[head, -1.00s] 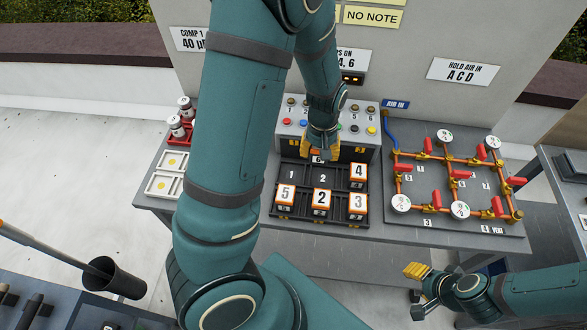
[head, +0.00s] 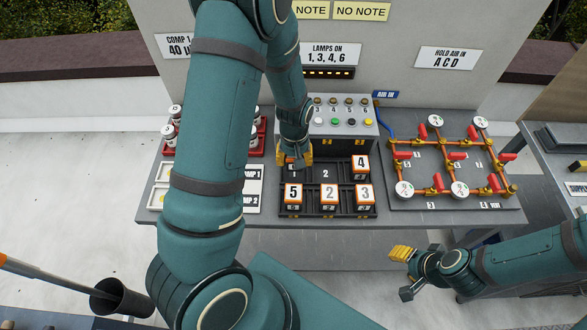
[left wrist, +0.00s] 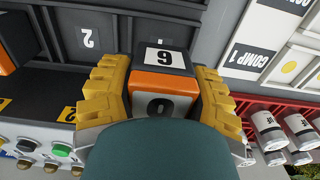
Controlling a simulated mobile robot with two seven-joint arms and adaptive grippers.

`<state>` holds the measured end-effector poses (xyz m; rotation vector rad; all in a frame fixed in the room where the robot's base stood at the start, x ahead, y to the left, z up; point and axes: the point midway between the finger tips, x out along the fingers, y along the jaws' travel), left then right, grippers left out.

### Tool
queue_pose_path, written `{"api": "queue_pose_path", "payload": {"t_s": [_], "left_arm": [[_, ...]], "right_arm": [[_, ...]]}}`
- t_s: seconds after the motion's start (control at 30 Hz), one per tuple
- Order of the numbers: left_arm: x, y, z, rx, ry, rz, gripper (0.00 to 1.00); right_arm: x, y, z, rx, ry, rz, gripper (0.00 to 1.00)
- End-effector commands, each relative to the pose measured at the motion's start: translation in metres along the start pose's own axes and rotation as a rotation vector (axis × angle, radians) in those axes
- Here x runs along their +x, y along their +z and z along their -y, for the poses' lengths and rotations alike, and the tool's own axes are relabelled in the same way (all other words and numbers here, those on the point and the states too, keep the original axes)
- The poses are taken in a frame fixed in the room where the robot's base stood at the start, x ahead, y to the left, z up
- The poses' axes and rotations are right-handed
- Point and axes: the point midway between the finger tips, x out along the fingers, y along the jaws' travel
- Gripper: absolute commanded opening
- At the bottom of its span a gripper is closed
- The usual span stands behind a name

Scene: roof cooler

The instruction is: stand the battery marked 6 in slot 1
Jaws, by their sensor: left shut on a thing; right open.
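My left gripper (head: 296,157) is shut on the battery marked 6 (left wrist: 165,60), a black, white and orange block that shows between the yellow finger pads in the left wrist view. It is at the back-left of the black slotted tray (head: 327,211), around slot 1. Battery 4 (head: 361,167) stands back right; batteries 5 (head: 292,195), 2 (head: 329,195) and 3 (head: 365,195) stand in the front row. My right gripper (head: 405,273) is open and empty.
A panel with lamps and buttons (head: 342,122) stands close behind the tray. A board with orange pipes, red valves and gauges (head: 455,195) is to the right. White-lidded jars in a red rack (head: 172,130) stand left. A dark cup with a rod (head: 120,297) is at lower left.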

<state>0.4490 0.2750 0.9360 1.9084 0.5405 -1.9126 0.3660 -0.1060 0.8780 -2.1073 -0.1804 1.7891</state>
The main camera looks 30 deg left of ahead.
Motion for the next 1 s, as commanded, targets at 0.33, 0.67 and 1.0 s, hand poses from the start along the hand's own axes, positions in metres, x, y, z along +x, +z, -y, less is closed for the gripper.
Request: {"api": "queue_pose_path", "payload": {"t_s": [0.33, 0.67, 1.0], "left_arm": [[0.035, 0.000, 0.000, 0.000, -0.001, 0.001, 0.07], [0.045, -0.001, -0.001, 0.001, 0.002, -0.002, 0.07], [0.048, 0.000, 0.000, 0.000, 0.001, -0.001, 0.81]], "right_arm": [[0.004, 0.001, -0.001, 0.000, 0.001, 0.000, 0.47], [0.004, 0.001, -0.001, 0.000, 0.001, 0.000, 0.47], [0.007, 0.001, -0.002, 0.000, 0.002, 0.000, 0.47]]}}
